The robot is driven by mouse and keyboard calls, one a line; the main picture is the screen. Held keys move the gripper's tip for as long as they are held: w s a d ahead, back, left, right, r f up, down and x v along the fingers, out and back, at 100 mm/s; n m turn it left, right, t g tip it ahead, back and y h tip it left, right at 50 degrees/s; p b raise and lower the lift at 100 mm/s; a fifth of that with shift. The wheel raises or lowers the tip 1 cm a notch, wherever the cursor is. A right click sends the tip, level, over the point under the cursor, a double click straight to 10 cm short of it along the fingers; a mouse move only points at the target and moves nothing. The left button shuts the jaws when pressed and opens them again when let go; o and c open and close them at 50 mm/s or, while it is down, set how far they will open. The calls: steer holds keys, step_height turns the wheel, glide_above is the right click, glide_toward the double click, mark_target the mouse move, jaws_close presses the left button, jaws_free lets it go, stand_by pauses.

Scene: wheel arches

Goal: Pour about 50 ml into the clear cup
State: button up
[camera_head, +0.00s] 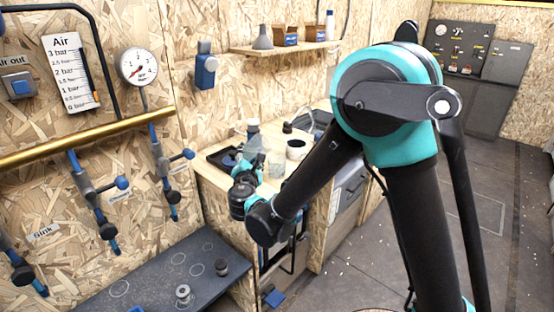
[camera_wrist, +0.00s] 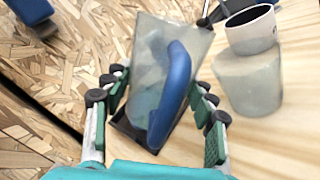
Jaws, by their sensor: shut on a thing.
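My gripper (camera_wrist: 160,115) is shut on a clear jug (camera_wrist: 150,42) with a thick blue handle (camera_wrist: 178,88). The handle stands between the two fingers, and bluish liquid seems to show low in the jug. The jug looks tilted in the wrist view. A clear cup (camera_wrist: 250,82) is to the right of the jug, apart from it; the head view also shows the cup (camera_head: 275,162) on the wooden counter. In the head view my gripper (camera_head: 247,165) is over the counter's left part, partly hidden by my arm. I cannot tell the liquid level in the cup.
A white, dark-mouthed container (camera_head: 296,149) stands close to the cup. A grey bottle (camera_head: 253,130) is behind my gripper, and a black tray (camera_head: 219,157) lies left. The wooden wall rises behind. The counter's front right (camera_wrist: 270,145) is clear.

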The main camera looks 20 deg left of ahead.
mark_target(253, 149)
steer(key=shift+r+m, duration=0.4)
steer(key=shift+m, duration=0.2)
steer(key=shift+a+f+m, duration=0.1)
steer(key=shift+f+m, duration=0.05)
steer(key=shift+m, duration=0.85)
steer(key=shift+r+m, duration=0.3)
steer(key=shift+m, duration=0.1)
steer(key=shift+r+m, duration=0.25)
steer(key=shift+m, duration=0.25)
steer(key=shift+w+d+r+m, duration=0.15)
steer(key=shift+d+r+m, duration=0.35)
steer(key=shift+m, duration=0.2)
steer(key=shift+r+m, duration=0.25)
steer(key=shift+m, duration=0.25)
stand_by(0.4)
